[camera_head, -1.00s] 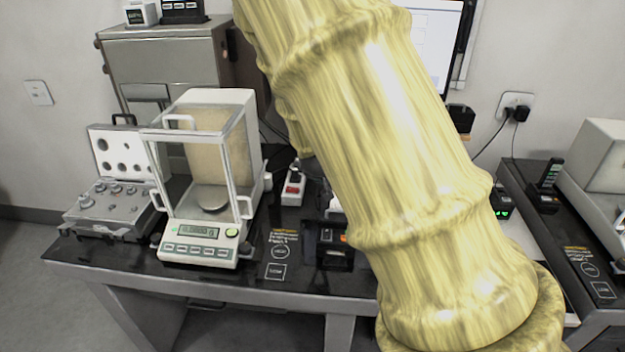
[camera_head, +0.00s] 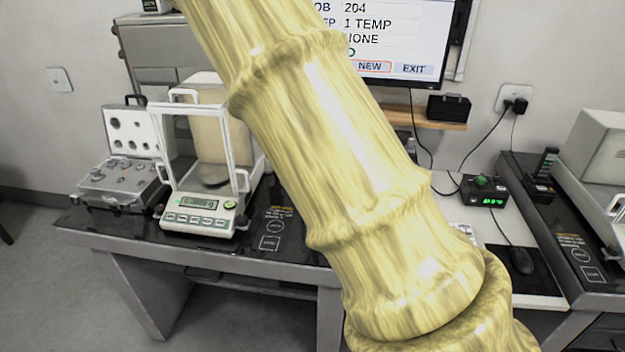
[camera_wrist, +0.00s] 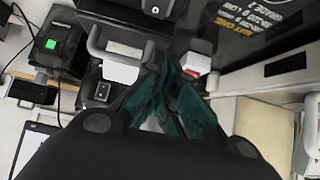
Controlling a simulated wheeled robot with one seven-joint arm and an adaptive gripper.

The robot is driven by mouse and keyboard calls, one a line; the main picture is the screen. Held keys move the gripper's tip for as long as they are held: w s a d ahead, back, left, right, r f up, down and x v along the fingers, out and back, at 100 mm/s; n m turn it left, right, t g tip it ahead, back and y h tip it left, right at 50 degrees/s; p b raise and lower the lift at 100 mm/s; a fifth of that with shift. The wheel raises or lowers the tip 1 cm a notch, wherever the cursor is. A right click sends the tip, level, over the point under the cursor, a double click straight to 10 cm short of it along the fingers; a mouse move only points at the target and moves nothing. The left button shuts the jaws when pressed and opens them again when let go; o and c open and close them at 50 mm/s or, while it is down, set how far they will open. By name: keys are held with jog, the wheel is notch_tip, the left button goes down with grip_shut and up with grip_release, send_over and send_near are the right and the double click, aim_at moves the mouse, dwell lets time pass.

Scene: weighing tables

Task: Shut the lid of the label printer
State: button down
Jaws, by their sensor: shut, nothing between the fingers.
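The label printer shows at the top of the wrist view as a dark body (camera_wrist: 128,16), partly cut off by the frame edge. A light grey, frame-like part (camera_wrist: 120,71), which looks like its raised lid, stands at its near side. My gripper (camera_wrist: 178,82) is shut and empty. Its dark teal fingers point towards the printer, close beside the grey part; I cannot tell whether they touch it. In the head view my yellow arm hides the printer and the gripper.
The balance (camera_head: 200,222) with its glass case stands left on the table, beside an open weight case (camera_head: 120,190). The monitor (camera_head: 415,68), green-display box (camera_head: 484,190) and mouse (camera_head: 521,260) are to the right.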

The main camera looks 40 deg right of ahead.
jog(key=shift+s+a+f, duration=0.15)
jog(key=shift+a+f, duration=0.05)
jog(key=shift+f, duration=0.2)
jog(key=shift+s+a+f, duration=0.15)
jog(key=shift+f, duration=0.2)
notch_tip(320, 180, up, 4)
jog(key=p, duration=0.3)
jog(key=s+a+f+b, duration=0.3)
jog(key=s+a, duration=0.3)
jog(key=a, duration=0.1)
jog(key=shift+f, duration=0.2)
jog(key=shift+s, duration=0.1)
